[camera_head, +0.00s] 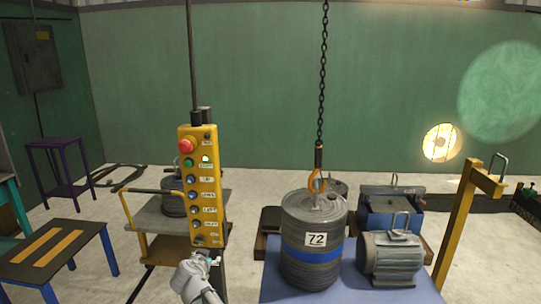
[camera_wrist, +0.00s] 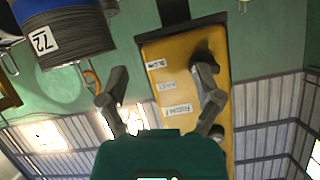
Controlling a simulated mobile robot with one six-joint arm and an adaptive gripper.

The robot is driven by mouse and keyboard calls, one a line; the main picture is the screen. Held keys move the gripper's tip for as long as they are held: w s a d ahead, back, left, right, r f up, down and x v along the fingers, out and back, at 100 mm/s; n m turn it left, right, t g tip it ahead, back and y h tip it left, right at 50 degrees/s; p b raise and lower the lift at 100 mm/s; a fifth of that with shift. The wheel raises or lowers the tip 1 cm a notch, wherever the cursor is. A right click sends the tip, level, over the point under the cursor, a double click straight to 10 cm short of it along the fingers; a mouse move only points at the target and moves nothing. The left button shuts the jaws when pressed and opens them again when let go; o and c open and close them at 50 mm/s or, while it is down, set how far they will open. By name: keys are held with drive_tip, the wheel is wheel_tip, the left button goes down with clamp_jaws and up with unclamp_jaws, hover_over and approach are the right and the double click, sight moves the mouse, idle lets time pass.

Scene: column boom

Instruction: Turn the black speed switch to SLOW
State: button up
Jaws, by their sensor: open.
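A yellow control pendant (camera_head: 203,190) hangs upright with a red stop button at its top and several buttons below. The black speed switch (camera_head: 199,240) is small at its bottom end. In the wrist view the pendant (camera_wrist: 185,130) appears upside down, with white labels, one seeming to read SLOW. The dark switch (camera_wrist: 203,53) shows there beside the tip of the right finger and is partly hidden by it; its setting and any contact cannot be told. My gripper (camera_head: 207,257) is open and empty at the pendant's lower end; its spread fingers (camera_wrist: 160,80) also show in the wrist view.
A grey drum marked 72 (camera_head: 316,263) hangs at an orange hook (camera_head: 317,181) on a chain, right of the pendant. A grey motor (camera_head: 391,258) stands on the blue table beside it. A yellow-railed cart (camera_head: 145,225) stands behind the pendant to the left.

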drive_tip(key=s+d+f+g+h, duration=0.1)
drive_tip(key=s+d+f+g, duration=0.15)
drive_tip(key=d, duration=0.95)
drive_tip(key=s+d+f+g+h, duration=0.2)
drive_tip(key=d+f+g, duration=0.2)
drive_tip(key=d, duration=0.7)
drive_tip(key=s+d+f+n+g+y, duration=0.35)
drive_tip(key=s+d+g, duration=0.35)
drive_tip(key=s+d, duration=0.75)
wheel_tip(320, 180, up, 13)
drive_tip(key=w+p, duration=0.1)
drive_tip(key=p, duration=1.2)
drive_tip(key=shift+w+t+p, duration=0.15)
drive_tip(key=shift+t+p, duration=0.2)
